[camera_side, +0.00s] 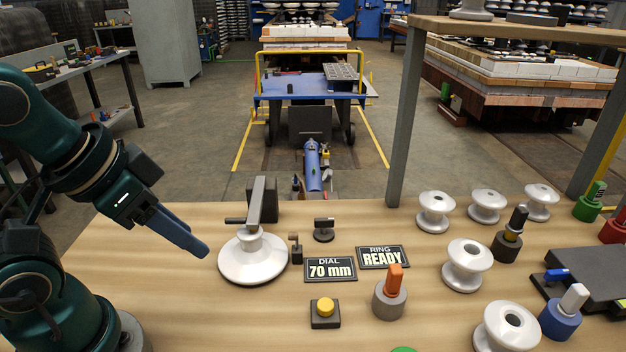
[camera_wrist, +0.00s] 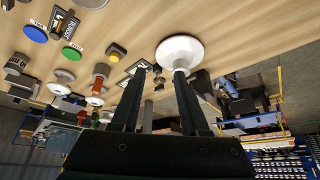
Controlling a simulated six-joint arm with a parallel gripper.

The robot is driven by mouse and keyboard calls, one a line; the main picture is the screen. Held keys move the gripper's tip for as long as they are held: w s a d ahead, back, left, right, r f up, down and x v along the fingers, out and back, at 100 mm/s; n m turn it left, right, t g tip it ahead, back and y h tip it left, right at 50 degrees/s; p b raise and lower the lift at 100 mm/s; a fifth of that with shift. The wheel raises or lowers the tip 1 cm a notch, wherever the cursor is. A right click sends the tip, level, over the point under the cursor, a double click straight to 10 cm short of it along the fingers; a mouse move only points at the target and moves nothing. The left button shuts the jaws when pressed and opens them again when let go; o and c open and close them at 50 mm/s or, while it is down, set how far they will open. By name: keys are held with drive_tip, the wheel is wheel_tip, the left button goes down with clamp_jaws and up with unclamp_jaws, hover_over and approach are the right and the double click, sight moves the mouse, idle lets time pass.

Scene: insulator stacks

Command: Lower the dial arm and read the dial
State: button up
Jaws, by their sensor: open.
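The grey dial arm (camera_side: 257,203) runs from a dark block (camera_side: 268,212) out over the white disc insulator (camera_side: 252,262); its front end is at the insulator's neck, and I cannot tell if it touches. A short dark handle (camera_side: 235,220) sticks out left of it. The DIAL sign (camera_side: 330,269) reads 70 mm. My gripper (camera_side: 203,250) is to the left of the insulator, apart from it, its fingers angled down to the right. In the wrist view my gripper (camera_wrist: 161,69) is open and empty, with the white disc (camera_wrist: 184,51) just beyond the fingertips.
The RING sign (camera_side: 383,257) reads READY. A yellow button (camera_side: 325,307) and an orange-topped post (camera_side: 391,292) stand at the front. The bench left of the disc is bare.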

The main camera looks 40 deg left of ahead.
drive_tip(key=w+r+m, duration=0.2)
drive_tip(key=m, duration=0.1)
drive_tip(key=m+g+y, duration=0.2)
drive_tip(key=m+g, duration=0.2)
drive_tip(key=m, duration=0.1)
hover_over(234, 219)
drive_tip(key=s+d+x, duration=0.1)
drive_tip(key=x, duration=0.3)
drive_tip(key=shift+s+d+x, duration=0.15)
drive_tip(key=shift+d+x, duration=0.05)
drive_tip(key=shift+x, duration=0.85)
drive_tip(key=shift+s+d+x, duration=0.15)
drive_tip(key=shift+x, duration=0.9)
drive_tip(key=shift+w+f, duration=0.1)
drive_tip(key=shift+w, duration=0.05)
clamp_jaws()
